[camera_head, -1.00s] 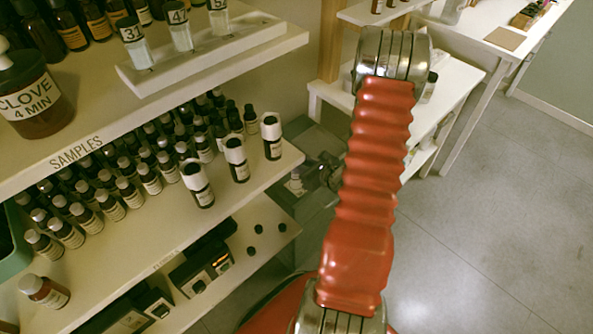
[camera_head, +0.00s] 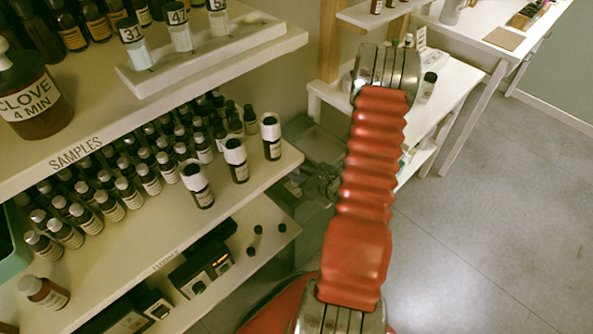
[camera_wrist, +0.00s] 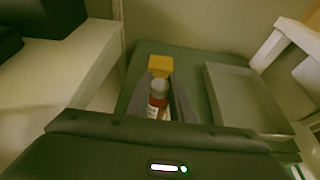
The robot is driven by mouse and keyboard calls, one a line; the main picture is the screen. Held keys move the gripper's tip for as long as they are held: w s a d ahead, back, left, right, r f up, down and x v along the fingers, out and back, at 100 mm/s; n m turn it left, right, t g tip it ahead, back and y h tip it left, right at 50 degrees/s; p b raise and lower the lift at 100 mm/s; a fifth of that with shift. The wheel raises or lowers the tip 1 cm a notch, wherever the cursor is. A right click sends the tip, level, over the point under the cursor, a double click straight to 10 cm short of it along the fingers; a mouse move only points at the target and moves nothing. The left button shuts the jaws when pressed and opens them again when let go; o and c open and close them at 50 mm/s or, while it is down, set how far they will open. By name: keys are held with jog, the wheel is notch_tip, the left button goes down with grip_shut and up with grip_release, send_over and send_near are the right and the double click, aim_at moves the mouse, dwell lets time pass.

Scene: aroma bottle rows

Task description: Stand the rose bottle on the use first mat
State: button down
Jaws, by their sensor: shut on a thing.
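In the wrist view a small bottle (camera_wrist: 158,92) with a grey cap and a red-and-white body stands between the fingers of my gripper (camera_wrist: 163,103). My gripper is shut on it. Its label is too small to read, so I cannot tell if it is the rose bottle. In the head view my gripper (camera_head: 318,187) is small and dark, low beside the shelf end, partly behind my red arm; the bottle cannot be made out there. No mat marked "use first" can be read; a plain tan square (camera_head: 504,38) lies on the far table.
A yellow block (camera_wrist: 160,65) is just beyond the bottle. A shallow grey tray (camera_wrist: 245,98) lies to its right. The shelf marked SAMPLES (camera_head: 130,128), with many bottles below it, is at left. A white side table (camera_head: 452,75) stands behind my arm. Open floor is at right.

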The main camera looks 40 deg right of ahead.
jog(key=c, duration=1.6)
grip_release()
jog(key=shift+o, duration=0.2)
jog(key=v, duration=1.2)
